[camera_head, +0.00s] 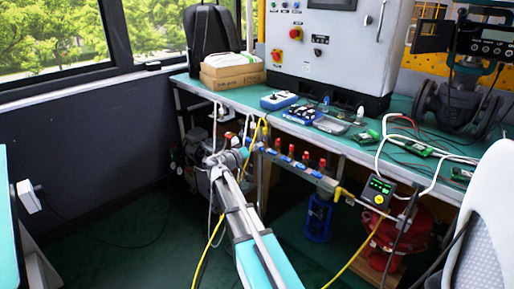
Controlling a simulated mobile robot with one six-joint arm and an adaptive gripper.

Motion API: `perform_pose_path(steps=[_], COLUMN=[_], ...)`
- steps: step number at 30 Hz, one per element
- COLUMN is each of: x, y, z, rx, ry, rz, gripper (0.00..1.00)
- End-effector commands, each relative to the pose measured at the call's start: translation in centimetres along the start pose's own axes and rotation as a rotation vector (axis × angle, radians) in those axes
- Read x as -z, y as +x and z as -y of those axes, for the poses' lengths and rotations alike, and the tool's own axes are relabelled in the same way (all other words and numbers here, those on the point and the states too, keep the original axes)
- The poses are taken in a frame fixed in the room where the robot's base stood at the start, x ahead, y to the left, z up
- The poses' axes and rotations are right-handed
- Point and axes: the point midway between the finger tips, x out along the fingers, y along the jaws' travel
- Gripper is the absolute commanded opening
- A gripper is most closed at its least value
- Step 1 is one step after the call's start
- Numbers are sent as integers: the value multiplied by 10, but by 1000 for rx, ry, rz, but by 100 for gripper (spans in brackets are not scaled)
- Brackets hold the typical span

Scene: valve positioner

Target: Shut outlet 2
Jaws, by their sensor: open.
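A manifold pipe (296,168) with red valve handles runs below the front edge of the bench. The red handles (291,150) stand in a row along it. No outlet numbers can be read, so I cannot tell which one is outlet 2. My arm reaches up from the bottom of the picture to the left end of the manifold. My gripper (248,152) is at the arm's teal wrist, just left of the leftmost red handle. It is open and apart from the handles, as far as I can see. Its fingers are small and partly hidden.
The green-topped bench (232,97) carries boxes, a control cabinet (330,50), tools and circuit boards. A yellow cable hangs close to my wrist. A small display box (378,190) and a red vessel (400,235) are right of the manifold. A white chair (490,195) stands at right.

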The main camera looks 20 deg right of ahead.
Motion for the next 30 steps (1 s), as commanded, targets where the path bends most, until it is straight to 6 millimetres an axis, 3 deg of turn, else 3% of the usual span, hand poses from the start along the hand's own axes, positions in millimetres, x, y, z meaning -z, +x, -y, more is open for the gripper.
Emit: perform_pose_path(steps=[13, 21, 30], x=[0, 0, 0], y=[6, 6, 7], z=[0, 0, 0], rx=[0, 0, 1], ry=[0, 0, -2], rz=[0, 0, -1], gripper=[49, 0, 0])
